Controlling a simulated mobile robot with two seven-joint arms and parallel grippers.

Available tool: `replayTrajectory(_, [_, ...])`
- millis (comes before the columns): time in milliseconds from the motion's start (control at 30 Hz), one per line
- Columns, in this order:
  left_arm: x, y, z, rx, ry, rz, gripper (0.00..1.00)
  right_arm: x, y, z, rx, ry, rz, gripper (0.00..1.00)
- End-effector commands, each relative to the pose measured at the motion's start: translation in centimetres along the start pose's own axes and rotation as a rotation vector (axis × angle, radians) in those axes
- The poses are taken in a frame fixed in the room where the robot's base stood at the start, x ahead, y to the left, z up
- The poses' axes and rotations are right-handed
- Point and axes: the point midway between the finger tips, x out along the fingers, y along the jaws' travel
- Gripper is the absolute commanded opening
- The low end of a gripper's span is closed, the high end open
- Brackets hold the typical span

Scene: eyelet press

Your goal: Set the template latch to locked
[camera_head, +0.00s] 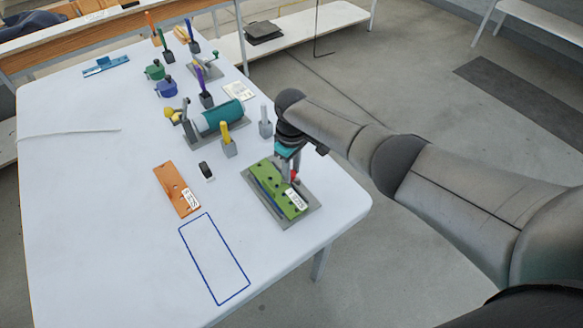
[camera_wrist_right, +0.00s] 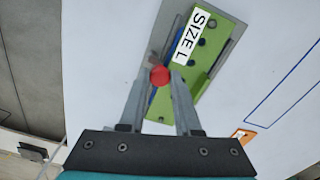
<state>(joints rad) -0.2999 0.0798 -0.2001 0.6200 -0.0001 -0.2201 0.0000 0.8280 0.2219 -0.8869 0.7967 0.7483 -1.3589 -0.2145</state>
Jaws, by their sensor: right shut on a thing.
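The green template (camera_head: 277,194) sits on a grey base plate (camera_head: 284,222) near the right edge of the table. It carries a white label reading SIZE L (camera_wrist_right: 194,37). My left gripper is out of view.
An orange template (camera_head: 173,186) lies left of the green one, near a blue outlined rectangle (camera_head: 213,260). A teal cylindrical machine (camera_head: 217,117), a yellow-topped post (camera_head: 227,141) and a grey post (camera_head: 265,124) stand behind. The table's left side is mostly clear.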

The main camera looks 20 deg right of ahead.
Motion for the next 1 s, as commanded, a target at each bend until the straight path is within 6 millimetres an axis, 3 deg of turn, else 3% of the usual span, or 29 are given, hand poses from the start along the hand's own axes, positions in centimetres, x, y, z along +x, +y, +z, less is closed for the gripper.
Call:
replayTrajectory(367, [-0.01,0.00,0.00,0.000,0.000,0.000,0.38,-0.01,-0.03,-0.02,-0.006,0.000,0.000,0.00])
replayTrajectory(400, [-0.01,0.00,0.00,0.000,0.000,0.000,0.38,-0.01,-0.03,-0.02,-0.006,0.000,0.000,0.36])
replayTrajectory(633, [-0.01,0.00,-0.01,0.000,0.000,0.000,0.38,-0.01,-0.03,-0.02,-0.005,0.000,0.000,0.62])
replayTrajectory(1000, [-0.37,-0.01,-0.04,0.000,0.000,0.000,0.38,-0.78,-0.02,-0.07,-0.005,0.002,0.000,0.62])
